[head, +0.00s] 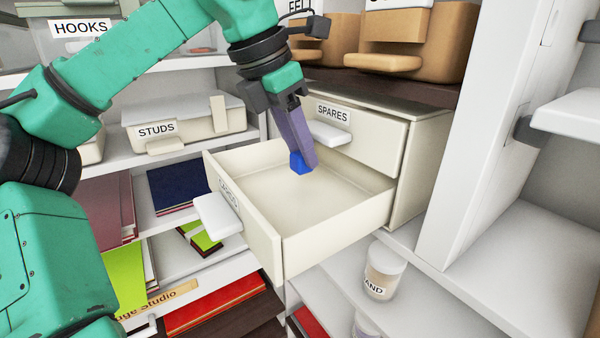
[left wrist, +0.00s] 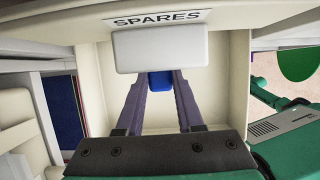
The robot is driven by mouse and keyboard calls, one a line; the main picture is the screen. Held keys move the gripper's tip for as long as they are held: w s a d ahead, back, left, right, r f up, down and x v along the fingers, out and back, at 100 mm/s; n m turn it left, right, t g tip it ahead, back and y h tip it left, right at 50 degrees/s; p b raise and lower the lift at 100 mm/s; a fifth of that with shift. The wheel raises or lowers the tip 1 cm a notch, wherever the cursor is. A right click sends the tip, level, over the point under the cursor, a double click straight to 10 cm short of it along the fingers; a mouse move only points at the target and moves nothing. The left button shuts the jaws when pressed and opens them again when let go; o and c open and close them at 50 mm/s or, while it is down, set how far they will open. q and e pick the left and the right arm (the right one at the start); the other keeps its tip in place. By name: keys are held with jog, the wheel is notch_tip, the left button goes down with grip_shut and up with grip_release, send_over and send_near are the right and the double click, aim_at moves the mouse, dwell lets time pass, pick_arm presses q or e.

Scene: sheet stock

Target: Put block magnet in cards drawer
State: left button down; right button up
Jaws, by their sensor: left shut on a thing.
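The block magnet (head: 299,163) is a small blue block, also seen in the left wrist view (left wrist: 160,80). My left gripper (head: 304,166) is shut on it and holds it over the open lower drawer. The cards drawer (head: 330,242) is cream, pulled out, and looks empty inside. Its front label (head: 229,193) is steeply angled and hard to read. In the left wrist view the fingers (left wrist: 160,84) reach down in front of the upper drawer, and its handle hides part of the view near the block. My right gripper is not in view.
The shut upper drawer, labelled SPARES (head: 350,140), with its white handle (head: 331,133), is right behind my fingers. A STUDS box (head: 190,125) stands on the left shelf. A jar (head: 384,271) stands below right. Books and sheets (head: 172,188) fill the lower left shelves.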

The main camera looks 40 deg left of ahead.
aim_at(295, 170)
pick_arm(q)
notch_tip(295, 170, down, 2)
jog(key=shift+d+f, duration=0.15)
jog(key=shift+s+f+p, duration=0.3)
jog(key=shift+s+f, duration=0.4)
jog(key=shift+f, duration=0.2)
jog(key=shift+w+a, duration=0.1)
jog(key=shift+a, duration=0.1)
jog(key=shift+w+f, duration=0.15)
jog(key=shift+f, duration=0.1)
jog(key=c, duration=0.6)
grip_release()
jog(key=shift+w+d, duration=0.1)
jog(key=shift+o, duration=0.3)
jog(key=shift+r, duration=0.25)
jog(key=shift+s+r, duration=0.15)
jog(key=shift+s, duration=0.05)
jog(key=b+v, duration=0.1)
jog(key=v, duration=1)
jog(key=shift+r, duration=0.25)
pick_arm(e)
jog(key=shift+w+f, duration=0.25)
pick_arm(q)
jog(key=shift+s, duration=0.15)
